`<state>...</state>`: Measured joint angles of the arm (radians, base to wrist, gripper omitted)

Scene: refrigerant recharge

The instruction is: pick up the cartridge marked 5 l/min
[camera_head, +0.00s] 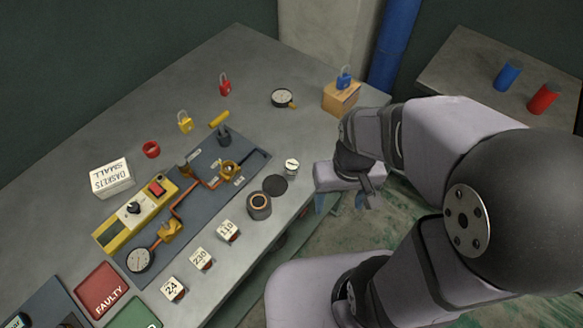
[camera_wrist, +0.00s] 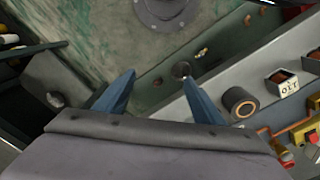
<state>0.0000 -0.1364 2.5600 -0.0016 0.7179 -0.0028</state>
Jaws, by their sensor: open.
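I cannot read a 5 l/min mark on anything in these views, so I cannot tell which thing is that cartridge. A blue cylinder (camera_head: 508,75) and a red cylinder (camera_head: 543,98) stand on the separate table at the right; no marking is legible on them. A dark cylinder with a copper-coloured ring (camera_head: 259,206) stands near the front edge of the main table and also shows in the wrist view (camera_wrist: 240,103). My gripper (camera_head: 340,203) is open and empty, past the main table's right edge. In the wrist view its blue fingers (camera_wrist: 158,80) are spread above the floor.
The grey main table (camera_head: 240,80) holds a dark mat with copper piping and gauges. Blocks marked 24 (camera_head: 173,289), 230 (camera_head: 201,258) and 110 (camera_head: 228,231) line its front. A wooden block (camera_head: 341,98) with a blue padlock stands at the back right. The table's far part is fairly clear.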

